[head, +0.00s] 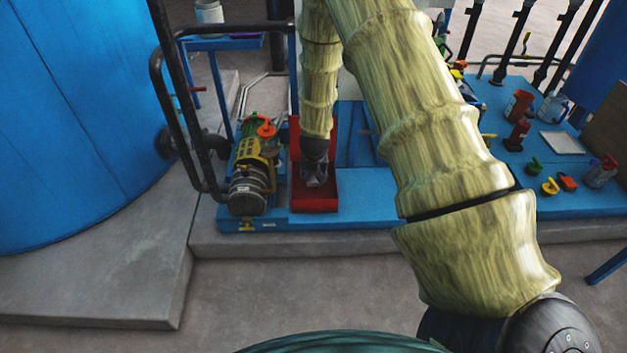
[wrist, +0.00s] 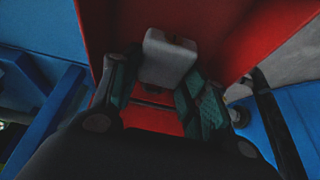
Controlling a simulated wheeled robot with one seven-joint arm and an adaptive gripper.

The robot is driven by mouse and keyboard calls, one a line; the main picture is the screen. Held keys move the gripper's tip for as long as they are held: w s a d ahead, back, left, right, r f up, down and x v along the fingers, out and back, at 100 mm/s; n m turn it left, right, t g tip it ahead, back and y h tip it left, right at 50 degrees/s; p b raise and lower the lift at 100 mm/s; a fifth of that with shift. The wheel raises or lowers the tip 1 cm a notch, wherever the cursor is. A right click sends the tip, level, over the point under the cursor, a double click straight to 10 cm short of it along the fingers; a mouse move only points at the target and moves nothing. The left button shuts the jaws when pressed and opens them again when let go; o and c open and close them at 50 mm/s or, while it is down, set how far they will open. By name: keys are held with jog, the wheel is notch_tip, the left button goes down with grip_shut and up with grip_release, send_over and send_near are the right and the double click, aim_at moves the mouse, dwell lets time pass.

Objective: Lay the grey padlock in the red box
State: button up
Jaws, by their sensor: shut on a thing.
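The red box (head: 314,202) stands on the blue platform, in the left middle of the head view. Its red wall (wrist: 225,30) fills much of the wrist view. My gripper (head: 316,180) points down at the box, with its fingers over or inside the opening; the exact depth is hard to tell. In the wrist view my gripper (wrist: 162,85) is shut on the grey padlock (wrist: 168,58), whose pale body shows between the green finger pads. The padlock's lower part is dark and partly hidden. In the head view the padlock cannot be told apart from the fingers.
A yellow and grey pump (head: 252,180) stands just left of the box.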

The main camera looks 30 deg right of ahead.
aim_at(314, 177)
jog(key=shift+f, duration=1.7)
jog(key=shift+f, duration=0.15)
jog(key=o, duration=1.1)
jog(key=v, duration=1.2)
